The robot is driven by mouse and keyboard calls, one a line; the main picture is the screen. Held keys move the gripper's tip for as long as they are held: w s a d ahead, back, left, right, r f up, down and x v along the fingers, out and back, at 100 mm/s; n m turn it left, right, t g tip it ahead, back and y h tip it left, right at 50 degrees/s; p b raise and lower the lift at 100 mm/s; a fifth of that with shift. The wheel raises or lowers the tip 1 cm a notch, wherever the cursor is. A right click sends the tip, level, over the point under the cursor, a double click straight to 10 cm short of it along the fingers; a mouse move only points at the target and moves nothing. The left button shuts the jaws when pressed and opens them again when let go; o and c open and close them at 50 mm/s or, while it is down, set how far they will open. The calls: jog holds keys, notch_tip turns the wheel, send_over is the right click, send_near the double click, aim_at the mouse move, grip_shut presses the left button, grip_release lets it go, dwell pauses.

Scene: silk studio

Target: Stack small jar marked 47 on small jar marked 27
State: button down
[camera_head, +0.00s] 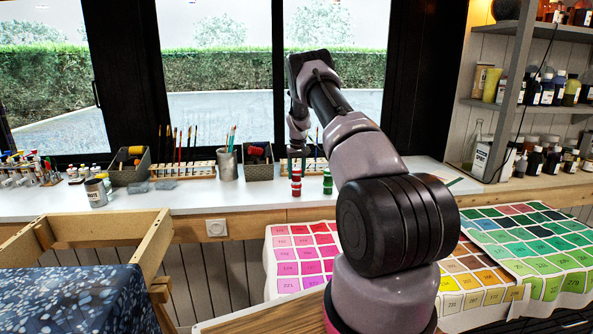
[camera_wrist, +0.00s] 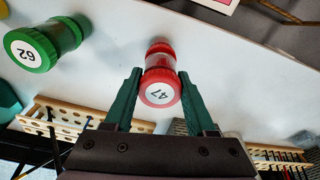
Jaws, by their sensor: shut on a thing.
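The small red jar marked 47 (camera_wrist: 160,93) is between the two green fingers of my gripper (camera_wrist: 157,84) in the wrist view, its label facing the camera. My gripper is shut on it. More red (camera_wrist: 160,48) shows directly beyond its lid; I cannot tell whether that is its own base or another jar under it. In the head view my gripper (camera_head: 297,154) is above an upright red column with pale bands (camera_head: 296,182) on the white counter (camera_head: 255,195). No label reading 27 is visible.
A green jar marked 62 (camera_wrist: 33,50) stands close beside; it shows in the head view as a green jar (camera_head: 327,182) right of the red column. A grey basket (camera_head: 258,158) and brush holder (camera_head: 227,165) stand to the left. The front strip of counter is clear.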

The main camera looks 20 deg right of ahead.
aim_at(297, 170)
jog(key=shift+f, duration=0.6)
dwell(0.4)
jog(key=shift+c, duration=0.7)
grip_release()
jog(key=r, duration=0.3)
jog(key=s+r, duration=0.1)
jog(key=r, duration=0.7)
jog(key=shift+s, duration=0.15)
